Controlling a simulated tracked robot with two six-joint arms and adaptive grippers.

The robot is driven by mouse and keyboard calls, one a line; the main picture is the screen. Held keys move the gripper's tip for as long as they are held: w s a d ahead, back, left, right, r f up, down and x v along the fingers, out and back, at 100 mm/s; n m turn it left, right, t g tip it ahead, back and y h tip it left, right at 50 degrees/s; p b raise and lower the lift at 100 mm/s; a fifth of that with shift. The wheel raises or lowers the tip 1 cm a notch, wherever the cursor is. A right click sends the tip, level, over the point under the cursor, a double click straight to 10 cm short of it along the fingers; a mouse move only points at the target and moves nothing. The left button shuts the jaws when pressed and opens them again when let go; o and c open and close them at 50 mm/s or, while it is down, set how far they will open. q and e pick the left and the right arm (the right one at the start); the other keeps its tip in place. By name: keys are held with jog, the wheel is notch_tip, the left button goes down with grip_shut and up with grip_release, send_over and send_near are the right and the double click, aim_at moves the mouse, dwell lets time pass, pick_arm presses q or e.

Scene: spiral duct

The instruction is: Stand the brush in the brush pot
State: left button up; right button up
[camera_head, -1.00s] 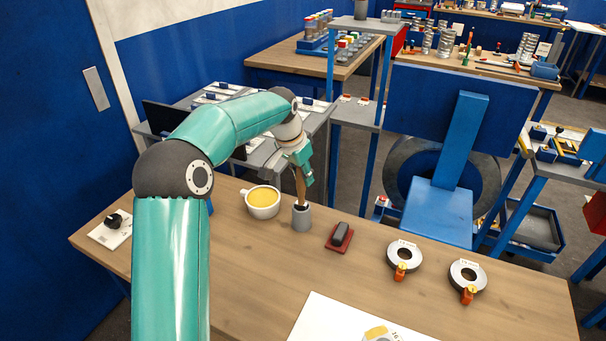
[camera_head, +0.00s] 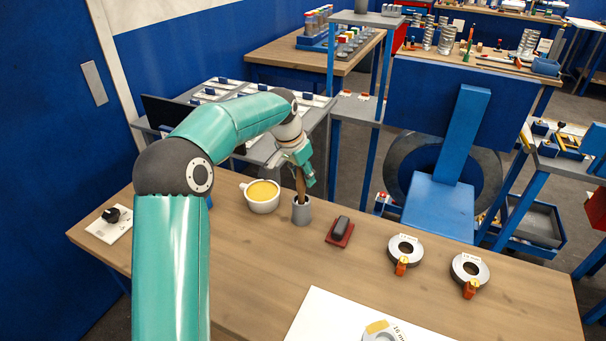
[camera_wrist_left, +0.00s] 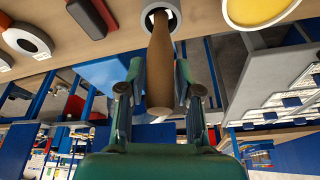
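The brush pot (camera_head: 301,213) is a small grey cylinder on the wooden table in the head view. The brush (camera_head: 301,186) has a brown wooden handle and stands nearly upright with its lower end inside the pot. In the wrist view the brush handle (camera_wrist_left: 161,70) runs from the pot's mouth (camera_wrist_left: 158,8) down between my fingers. My left gripper (camera_head: 306,174) is over the pot; in the wrist view its fingers (camera_wrist_left: 160,92) are spread on both sides of the handle, with a gap visible. The brush's lower end is hidden in the pot. My right gripper is in neither view.
A cup of yellow liquid (camera_head: 262,196) stands close left of the pot. A dark block on a red base (camera_head: 340,232) lies to the right.

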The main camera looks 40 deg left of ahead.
pick_arm(q)
jog(key=shift+o, duration=0.9)
jog(key=shift+r, duration=0.15)
jog(key=v, duration=1.1)
jog(key=shift+s+r, duration=0.15)
jog(key=shift+r, duration=0.15)
jog(key=shift+r, duration=0.1)
